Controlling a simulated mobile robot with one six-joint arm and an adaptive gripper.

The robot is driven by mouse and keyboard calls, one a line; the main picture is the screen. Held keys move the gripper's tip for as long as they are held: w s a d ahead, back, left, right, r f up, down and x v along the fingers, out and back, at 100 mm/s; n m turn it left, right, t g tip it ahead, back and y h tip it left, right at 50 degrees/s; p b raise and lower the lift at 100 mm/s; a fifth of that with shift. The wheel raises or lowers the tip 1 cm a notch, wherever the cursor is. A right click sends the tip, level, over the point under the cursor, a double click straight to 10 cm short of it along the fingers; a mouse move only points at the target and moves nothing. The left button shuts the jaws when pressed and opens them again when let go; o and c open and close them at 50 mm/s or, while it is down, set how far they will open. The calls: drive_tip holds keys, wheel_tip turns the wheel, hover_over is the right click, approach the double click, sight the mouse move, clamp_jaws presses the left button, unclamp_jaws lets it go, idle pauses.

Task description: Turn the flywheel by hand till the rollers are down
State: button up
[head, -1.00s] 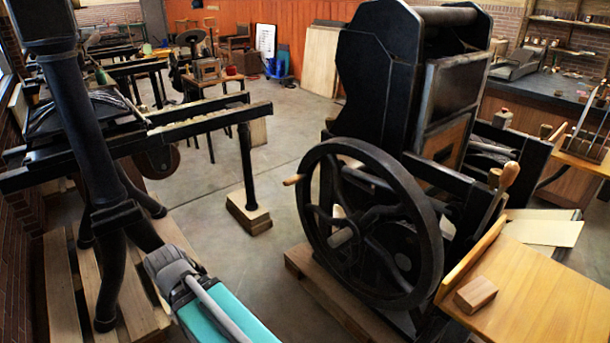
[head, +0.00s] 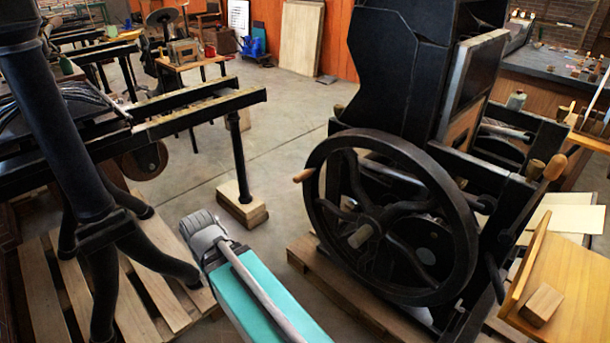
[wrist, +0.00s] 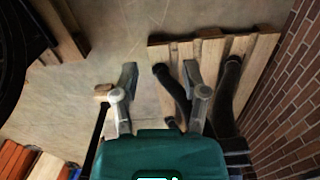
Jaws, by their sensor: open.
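The black spoked flywheel (head: 440,190) stands on the near side of a tall black press (head: 395,75). Its wooden handle (head: 303,175) sticks out leftward at the left side of the rim. I cannot make out the rollers; the press top is cut off by the picture's edge. My gripper (wrist: 160,75) is open and empty in the wrist view, its two grey fingers spread over the floor. It is apart from the flywheel.
A second press with a black column (head: 45,120) and long rails (head: 200,110) stands at left on a wooden pallet (head: 135,295). A wooden feed table (head: 575,300) with a small block (head: 541,304) is at right. Bare floor (head: 275,185) lies between the presses.

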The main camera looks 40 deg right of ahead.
drive_tip(key=shift+a, duration=0.1)
drive_tip(key=o, duration=0.3)
drive_tip(key=shift+w, duration=0.15)
drive_tip(key=w+d+f+n+h+b, duration=0.2)
drive_tip(key=w+d+n+h+b, duration=0.2)
drive_tip(key=d, duration=0.5)
drive_tip(key=w+d+f+n+h+b, duration=0.2)
drive_tip(key=w+d+n+h+b, duration=0.25)
drive_tip(key=d, duration=0.55)
drive_tip(key=w+d+r+n+h+b, duration=0.3)
drive_tip(key=d+n+h+b, duration=0.1)
drive_tip(key=d+n, duration=0.2)
drive_tip(key=w+d+r+n+t+h+b, duration=0.1)
drive_tip(key=w+d+r+n+h+b, duration=0.1)
drive_tip(key=w+d+n+h+b, duration=0.2)
drive_tip(key=d+n+h, duration=0.1)
drive_tip(key=d, duration=0.1)
drive_tip(key=shift+w+d+r+n+t, duration=0.3)
drive_tip(key=shift+d+r+n, duration=0.05)
drive_tip(key=shift+r, duration=0.05)
drive_tip(key=shift+d+h, duration=0.15)
drive_tip(key=shift+h, duration=0.1)
